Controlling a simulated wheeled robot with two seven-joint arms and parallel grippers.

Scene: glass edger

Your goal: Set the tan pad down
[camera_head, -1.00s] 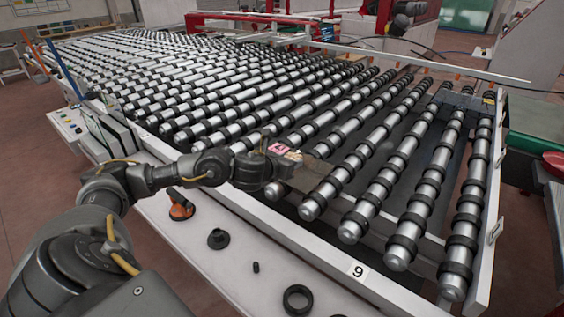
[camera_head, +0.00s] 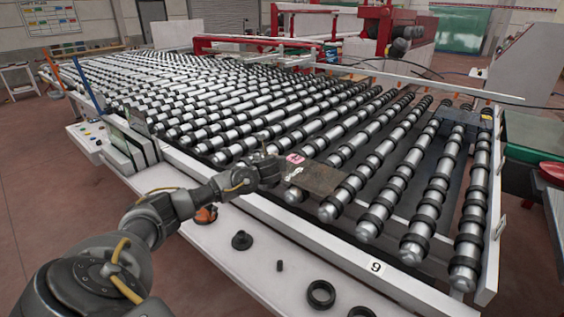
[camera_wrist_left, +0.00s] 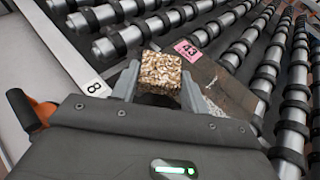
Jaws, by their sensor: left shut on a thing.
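The tan pad (camera_wrist_left: 160,72) is a small speckled tan block in the left wrist view. My left gripper (camera_wrist_left: 160,88) is shut on it, one finger on each side. In the head view my left gripper (camera_head: 276,168) is over the front edge of the roller conveyor, just left of a flat brown-grey plate (camera_head: 322,179) with a pink tag (camera_head: 295,158). I cannot make out the pad in the head view. My right gripper is not in view.
Black-ringed steel rollers (camera_head: 385,205) fill the conveyor. On the white front ledge are an orange-and-black tool (camera_head: 206,215), a black knob (camera_head: 242,240), a small black peg (camera_head: 280,266) and a black ring (camera_head: 320,293). Bare ledge lies between them.

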